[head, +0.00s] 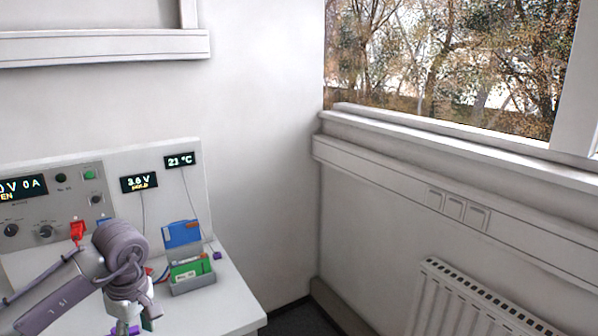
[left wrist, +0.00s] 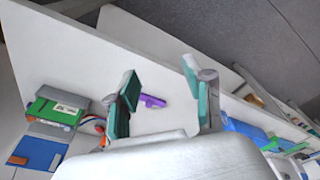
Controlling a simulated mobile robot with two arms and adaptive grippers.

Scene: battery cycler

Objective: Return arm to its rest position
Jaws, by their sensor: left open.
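My left arm comes in from the lower left in the head view, its wrist over the white table. My left gripper (head: 128,320) points down there, with its tips partly cut off by the bottom edge. In the left wrist view my left gripper (left wrist: 160,76) is open, its teal-padded fingers apart with nothing between them. A green battery (head: 190,269) lies in a grey holder (head: 194,288) with a raised blue lid (head: 182,233), apart from the gripper. The battery (left wrist: 58,112) also shows at the left in the left wrist view. My right gripper is not identifiable.
The cycler panel (head: 80,180) with small displays stands behind my left arm. A red connector (head: 78,231) is close to the arm. A purple piece (left wrist: 152,101) lies on the table beyond the fingers. A radiator (head: 470,305) is at the right wall.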

